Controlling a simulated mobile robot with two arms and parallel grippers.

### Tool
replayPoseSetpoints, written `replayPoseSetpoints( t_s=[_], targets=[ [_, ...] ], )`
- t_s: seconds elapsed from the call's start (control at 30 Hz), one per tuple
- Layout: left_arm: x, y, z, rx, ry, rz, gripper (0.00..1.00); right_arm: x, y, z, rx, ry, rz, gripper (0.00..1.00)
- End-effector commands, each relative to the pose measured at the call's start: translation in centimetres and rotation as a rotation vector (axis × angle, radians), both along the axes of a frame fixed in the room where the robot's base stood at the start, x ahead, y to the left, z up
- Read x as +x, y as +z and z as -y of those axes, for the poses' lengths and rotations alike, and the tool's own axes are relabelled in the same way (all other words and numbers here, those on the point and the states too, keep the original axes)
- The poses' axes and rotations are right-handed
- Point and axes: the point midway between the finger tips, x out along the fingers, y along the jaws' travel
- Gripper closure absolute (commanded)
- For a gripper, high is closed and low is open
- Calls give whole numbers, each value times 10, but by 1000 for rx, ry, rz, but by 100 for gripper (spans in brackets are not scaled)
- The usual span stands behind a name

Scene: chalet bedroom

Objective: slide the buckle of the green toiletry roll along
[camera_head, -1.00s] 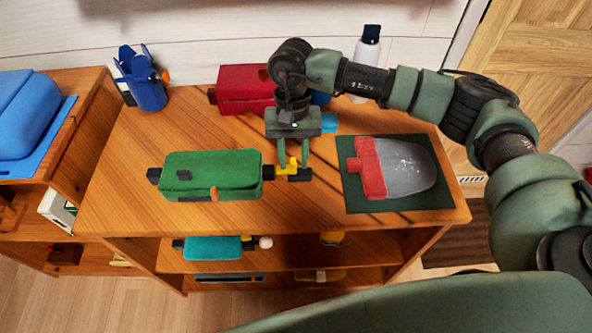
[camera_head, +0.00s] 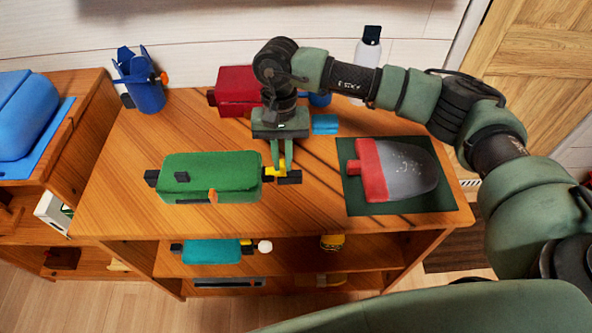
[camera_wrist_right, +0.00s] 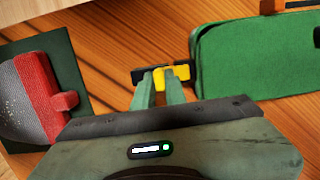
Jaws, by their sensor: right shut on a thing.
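The green toiletry roll (camera_head: 225,175) lies on the wooden cabinet top, with an orange tab on its front edge and a black piece at each end. The yellow buckle (camera_head: 271,171) sits with a black piece (camera_head: 290,178) just off the roll's right end. My right gripper (camera_head: 281,168) reaches down from above and is shut on the yellow buckle. In the right wrist view, the fingertips (camera_wrist_right: 162,80) are at the buckle (camera_wrist_right: 182,73), beside the roll (camera_wrist_right: 250,60); the fingers partly cover it. My left gripper is not in view.
A red-and-grey bag (camera_head: 400,168) on a dark green mat (camera_head: 440,200) lies right of the gripper. A red case (camera_head: 237,88) is behind, a blue holder (camera_head: 146,92) at back left, a bottle (camera_head: 367,55) at back right. The top's front strip is clear.

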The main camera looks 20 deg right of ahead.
Motion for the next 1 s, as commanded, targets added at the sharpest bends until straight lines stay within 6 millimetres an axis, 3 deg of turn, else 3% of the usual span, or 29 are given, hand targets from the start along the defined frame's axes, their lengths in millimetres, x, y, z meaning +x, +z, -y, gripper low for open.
replayPoseSetpoints(
  t_s=[0.07, 0.1, 0.17, 0.57, 1.0],
  targets=[
    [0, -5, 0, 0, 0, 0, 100, 2, -2, -6, 2, 2, 3, 100],
    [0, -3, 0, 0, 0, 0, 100, 2, 0, -5, 1, 1, 1, 80],
    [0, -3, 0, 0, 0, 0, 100, 1, 0, -5, 1, 1, 0, 65],
    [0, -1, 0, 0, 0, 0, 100, 2, 5, -4, 2, 0, 2, 65],
    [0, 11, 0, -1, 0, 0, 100, 10, 59, -2, 1, 0, 1, 65]
  ],
)
